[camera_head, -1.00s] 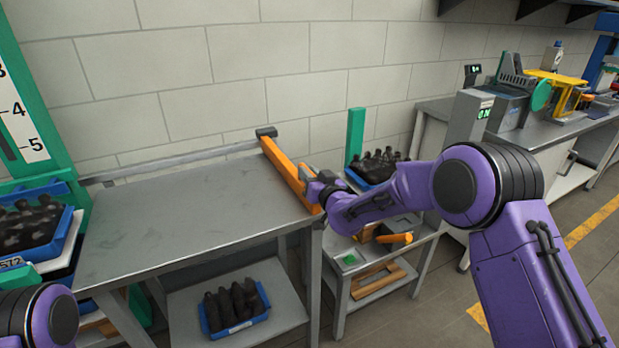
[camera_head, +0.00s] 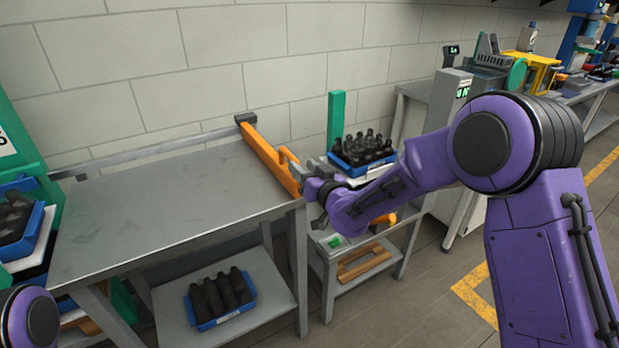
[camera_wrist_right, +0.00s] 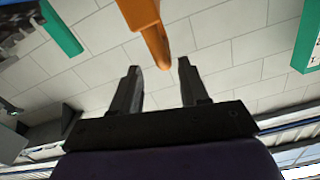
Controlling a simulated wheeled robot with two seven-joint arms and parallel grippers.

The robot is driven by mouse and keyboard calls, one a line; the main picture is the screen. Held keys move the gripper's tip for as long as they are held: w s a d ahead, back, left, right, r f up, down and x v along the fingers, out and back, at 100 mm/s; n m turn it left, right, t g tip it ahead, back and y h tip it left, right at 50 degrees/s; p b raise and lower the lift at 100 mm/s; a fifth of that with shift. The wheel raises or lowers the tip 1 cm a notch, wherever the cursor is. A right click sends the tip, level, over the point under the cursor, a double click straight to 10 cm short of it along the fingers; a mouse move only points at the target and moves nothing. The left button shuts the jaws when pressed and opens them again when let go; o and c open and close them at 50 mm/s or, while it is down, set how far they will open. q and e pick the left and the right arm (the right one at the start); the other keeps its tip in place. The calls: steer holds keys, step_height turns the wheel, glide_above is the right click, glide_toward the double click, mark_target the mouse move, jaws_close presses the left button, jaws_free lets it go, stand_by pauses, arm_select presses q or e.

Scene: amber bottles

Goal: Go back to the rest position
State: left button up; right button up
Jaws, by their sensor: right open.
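My right gripper (camera_head: 312,174) is beside the near end of the orange bar (camera_head: 262,152) at the right edge of the metal table (camera_head: 165,205). In the right wrist view its two dark fingers (camera_wrist_right: 157,68) are apart with nothing between them. The orange bar's end (camera_wrist_right: 150,35) shows beyond the fingertips; I cannot tell whether they touch. My left gripper is out of view; only a purple joint of that arm shows at the lower left.
A blue crate of dark bottles (camera_head: 338,160) stands on the low side table behind my right gripper. Another blue crate (camera_head: 222,318) is on the shelf under the table. A third blue crate (camera_head: 32,232) is at left. The tabletop is bare.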

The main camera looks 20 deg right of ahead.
steer(key=s, duration=0.3)
steer(key=shift+s+d, duration=0.2)
steer(key=shift+d, duration=0.1)
steer(key=s+d+f+m+g+h, duration=0.3)
steer(key=s+f, duration=0.4)
steer(key=f, duration=0.5)
steer(key=s+d+f+m+g+h, duration=0.2)
steer(key=s+d+f+m+g, duration=0.15)
steer(key=s+f, duration=0.6)
steer(key=s+f+g, duration=0.2)
steer(key=s+f, duration=0.3)
steer(key=s, duration=0.3)
steer(key=s+d+f+g+h, duration=0.1)
steer(key=s+f+g, duration=0.2)
steer(key=s+f, duration=0.3)
steer(key=s+d+f+g, duration=0.1)
steer(key=s+f+g, duration=0.2)
steer(key=s, duration=0.8)
step_height(320, 180, down, 3)
steer(key=shift+s+r+h, duration=0.15)
steer(key=shift+s+h, duration=0.05)
steer(key=shift+h, duration=0.2)
